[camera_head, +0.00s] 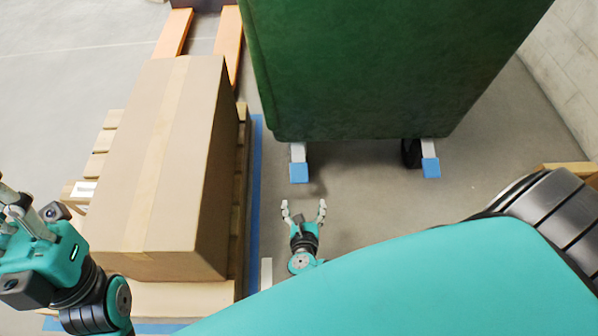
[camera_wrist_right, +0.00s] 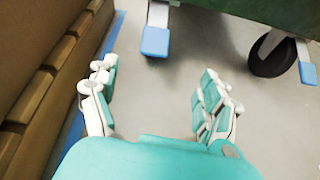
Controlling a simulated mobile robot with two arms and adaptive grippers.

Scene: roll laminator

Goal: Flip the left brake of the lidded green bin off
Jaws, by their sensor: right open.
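The green bin (camera_head: 370,70) stands at the top of the head view; its top is cut off. Its left brake is a blue pedal (camera_head: 299,172) on a pale bracket under the bin's near left corner. The same pedal shows at the top of the right wrist view (camera_wrist_right: 155,41). My right gripper (camera_head: 304,206) is low near the floor, open and empty, a short way in front of the left pedal and apart from it. The pedal lies ahead of the gap between its fingers (camera_wrist_right: 155,95). My left gripper (camera_head: 18,215) is at the left edge, partly cut off.
The right brake pedal (camera_head: 431,168) sits beside a black wheel (camera_wrist_right: 272,55). A large cardboard box (camera_head: 155,165) on a wooden pallet (camera_head: 170,298) stands left of my right gripper. Blue floor tape (camera_head: 255,190) runs along the pallet. A pale wall (camera_head: 565,60) is at right.

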